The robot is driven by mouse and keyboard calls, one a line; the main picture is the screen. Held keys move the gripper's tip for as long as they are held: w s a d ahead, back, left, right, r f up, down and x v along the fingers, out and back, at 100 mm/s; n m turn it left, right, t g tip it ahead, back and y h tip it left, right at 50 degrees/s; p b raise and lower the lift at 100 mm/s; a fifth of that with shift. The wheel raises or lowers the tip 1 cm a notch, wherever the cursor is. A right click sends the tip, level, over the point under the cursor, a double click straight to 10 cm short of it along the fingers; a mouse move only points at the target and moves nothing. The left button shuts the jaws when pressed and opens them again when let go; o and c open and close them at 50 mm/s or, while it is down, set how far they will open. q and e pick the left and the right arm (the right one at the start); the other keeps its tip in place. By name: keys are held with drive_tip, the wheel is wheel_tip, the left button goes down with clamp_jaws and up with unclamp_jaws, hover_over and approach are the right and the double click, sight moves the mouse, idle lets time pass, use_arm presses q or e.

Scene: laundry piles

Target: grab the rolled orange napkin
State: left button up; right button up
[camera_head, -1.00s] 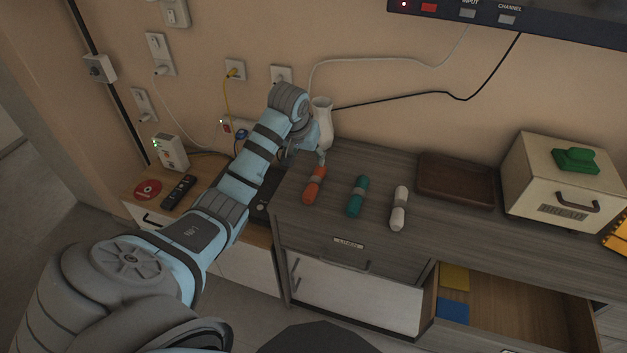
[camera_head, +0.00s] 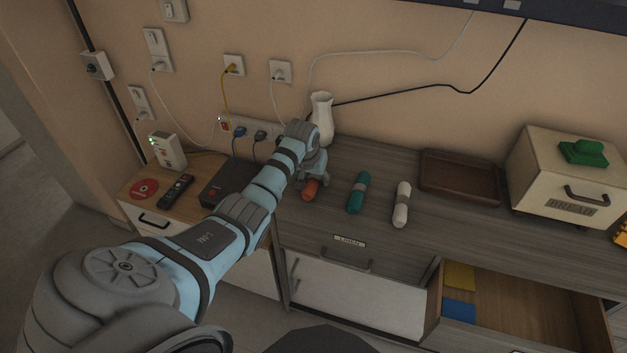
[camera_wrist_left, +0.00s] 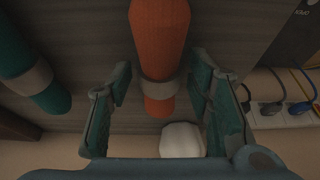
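The rolled orange napkin (camera_head: 310,190) lies on the grey wooden cabinet top, partly hidden behind my left gripper (camera_head: 314,180) in the head view. In the left wrist view the orange napkin (camera_wrist_left: 160,45), with a grey band around it, lies between the two spread fingers of my left gripper (camera_wrist_left: 160,85). There is a visible gap on each side, so the fingers are open around it and do not appear to touch it. My right gripper is not in view.
A teal roll (camera_head: 358,192) and a white roll (camera_head: 402,204) lie to the right of the orange one. A white vase (camera_head: 322,118) stands close behind. A brown tray (camera_head: 460,178) and a bread box (camera_head: 562,170) are further right. An open drawer (camera_head: 520,300) juts out below.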

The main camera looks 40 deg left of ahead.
use_arm(q)
drive_tip(key=c, duration=0.8)
